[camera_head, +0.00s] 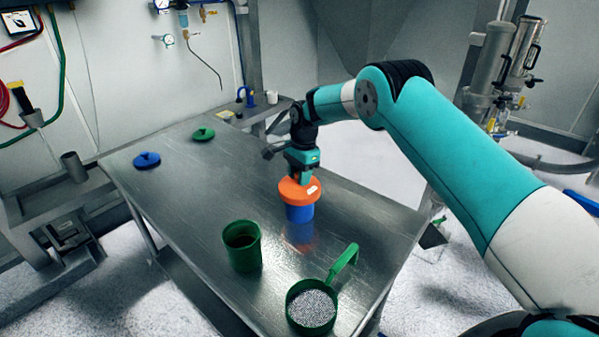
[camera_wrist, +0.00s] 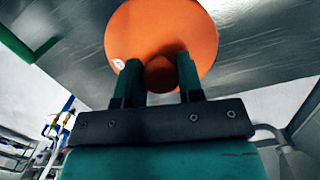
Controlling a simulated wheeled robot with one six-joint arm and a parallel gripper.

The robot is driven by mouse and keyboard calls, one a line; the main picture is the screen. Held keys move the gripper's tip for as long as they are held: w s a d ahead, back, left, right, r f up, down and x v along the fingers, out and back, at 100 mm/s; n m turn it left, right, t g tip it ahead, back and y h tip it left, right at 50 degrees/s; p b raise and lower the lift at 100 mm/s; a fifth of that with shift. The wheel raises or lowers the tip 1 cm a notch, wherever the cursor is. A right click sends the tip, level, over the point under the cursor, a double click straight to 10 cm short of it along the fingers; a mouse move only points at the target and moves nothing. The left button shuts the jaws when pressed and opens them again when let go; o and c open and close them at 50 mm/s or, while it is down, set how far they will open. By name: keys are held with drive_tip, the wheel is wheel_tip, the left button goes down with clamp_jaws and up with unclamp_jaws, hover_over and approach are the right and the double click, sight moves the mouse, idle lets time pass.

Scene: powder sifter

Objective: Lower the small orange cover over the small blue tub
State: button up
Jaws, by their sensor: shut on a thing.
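The small orange cover (camera_head: 299,191) is at the top of the small blue tub (camera_head: 299,213) on the metal table. The cover looks roughly level and hides the tub's rim; I cannot tell whether it is fully seated. My gripper (camera_head: 304,176) comes down from above and is shut on the cover's knob. In the wrist view, the two fingers of my gripper (camera_wrist: 160,78) stand on either side of the round knob of the orange cover (camera_wrist: 140,35). The tub is hidden in the wrist view.
On the table (camera_head: 190,185), a green tub (camera_head: 242,246) stands left of the blue tub and a green-handled sieve (camera_head: 312,306) sits at the near edge. A blue lid (camera_head: 147,160) and a green lid (camera_head: 203,134) lie at the far left. The table's left middle is clear.

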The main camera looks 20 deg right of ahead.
drive_tip(key=shift+f, duration=0.45)
drive_tip(key=o, duration=1)
drive_tip(key=shift+r, duration=0.1)
